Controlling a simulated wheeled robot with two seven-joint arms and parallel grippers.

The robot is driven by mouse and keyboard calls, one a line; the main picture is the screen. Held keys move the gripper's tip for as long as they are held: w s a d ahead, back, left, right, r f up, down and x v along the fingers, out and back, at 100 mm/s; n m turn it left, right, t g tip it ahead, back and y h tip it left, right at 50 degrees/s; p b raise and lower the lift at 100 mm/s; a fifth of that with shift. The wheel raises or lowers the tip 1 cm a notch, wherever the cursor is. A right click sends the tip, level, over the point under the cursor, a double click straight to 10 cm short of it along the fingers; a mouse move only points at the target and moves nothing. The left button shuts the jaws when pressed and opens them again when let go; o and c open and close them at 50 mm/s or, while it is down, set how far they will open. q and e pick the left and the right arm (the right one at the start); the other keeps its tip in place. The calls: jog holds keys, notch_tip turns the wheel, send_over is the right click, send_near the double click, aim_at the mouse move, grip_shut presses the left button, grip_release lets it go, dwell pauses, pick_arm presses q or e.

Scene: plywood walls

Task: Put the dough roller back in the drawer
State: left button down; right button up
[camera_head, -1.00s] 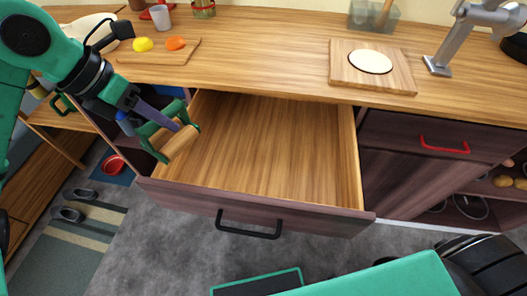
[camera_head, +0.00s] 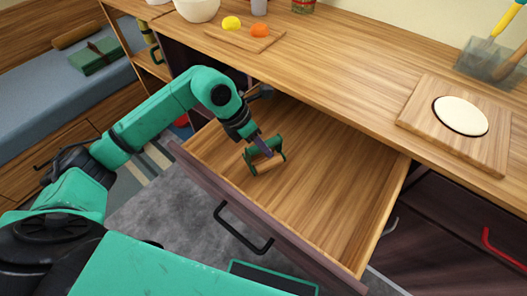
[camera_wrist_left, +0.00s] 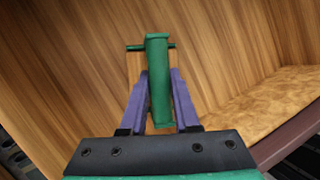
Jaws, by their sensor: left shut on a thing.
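The dough roller (camera_head: 268,163) has a wooden cylinder in a green frame with a green handle. My left gripper (camera_head: 265,147), with purple fingers, is shut on its green handle. The roller is over the left part of the open drawer (camera_head: 330,175); I cannot tell whether it touches the drawer floor. In the left wrist view the green handle (camera_wrist_left: 158,80) lies between the two purple fingers (camera_wrist_left: 158,100), with the wooden cylinder partly hidden behind it. The drawer floor (camera_wrist_left: 230,50) fills the background. My right gripper is not in view.
The drawer is pulled well out and otherwise looks empty; its dark front has a black handle (camera_head: 243,228). The counter (camera_head: 340,65) above holds a board with white dough (camera_head: 460,115), a small board with yellow and orange items (camera_head: 245,38), and a utensil container (camera_head: 490,62).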

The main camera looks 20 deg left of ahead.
aim_at(263, 155)
pick_arm(q)
notch_tip(263, 155, down, 3)
jog(key=shift+a+f, duration=0.1)
jog(key=shift+f, duration=0.25)
jog(key=shift+s+f+b, duration=0.25)
jog(key=shift+f+b, duration=0.15)
jog(key=shift+b, duration=0.2)
jog(key=c, duration=0.7)
grip_release()
jog(key=shift+f, duration=0.1)
jog(key=shift+o, duration=0.2)
jog(key=shift+w+a+r+p, duration=0.15)
jog(key=shift+r+p, duration=0.2)
jog(key=shift+r, duration=0.2)
jog(key=shift+a+r+p, duration=0.1)
jog(key=shift+r+p, duration=0.2)
jog(key=shift+r, duration=0.2)
jog(key=v, duration=1.1)
jog(key=shift+r+b, duration=0.15)
jog(key=shift+b, duration=0.3)
